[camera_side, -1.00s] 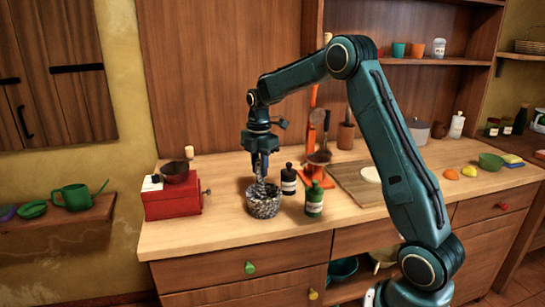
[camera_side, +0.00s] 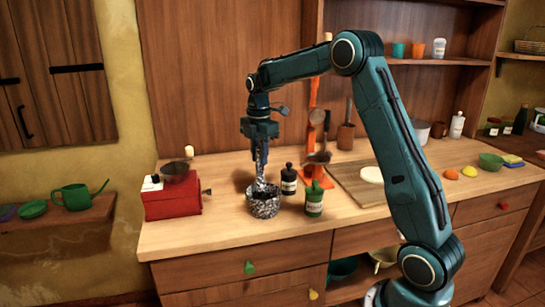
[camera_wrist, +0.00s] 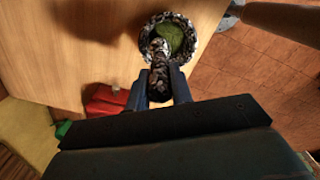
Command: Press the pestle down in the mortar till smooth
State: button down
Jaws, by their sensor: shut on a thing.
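The speckled grey stone mortar (camera_side: 264,207) stands on the wooden counter. In the wrist view, the mortar (camera_wrist: 146,36) has green paste (camera_wrist: 170,38) inside. My gripper (camera_side: 260,143) is shut on the upper end of the speckled pestle (camera_side: 260,165), above the mortar. The pestle stands nearly upright, with its lower end at or within the mortar's mouth. In the wrist view the pestle (camera_wrist: 159,62) reaches over the bowl beside the paste; whether its tip touches the paste I cannot tell.
A red box grinder (camera_side: 173,199) stands left of the mortar. A dark bottle (camera_side: 289,182) and a green bottle (camera_side: 314,201) stand close on its right. A cutting board (camera_side: 360,181) with a pale round lies farther right. The counter in front is clear.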

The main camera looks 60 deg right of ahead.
aim_at(259, 169)
jog(key=shift+r, duration=1.25)
jog(key=shift+s+a+r, duration=0.25)
jog(key=shift+a+r, duration=0.25)
jog(key=shift+s+a+r, duration=0.25)
jog(key=shift+a+r, duration=0.25)
jog(key=shift+f, duration=0.2)
jog(key=shift+f, duration=3.8)
jog(key=shift+f, duration=0.2)
jog(key=shift+f, duration=0.95)
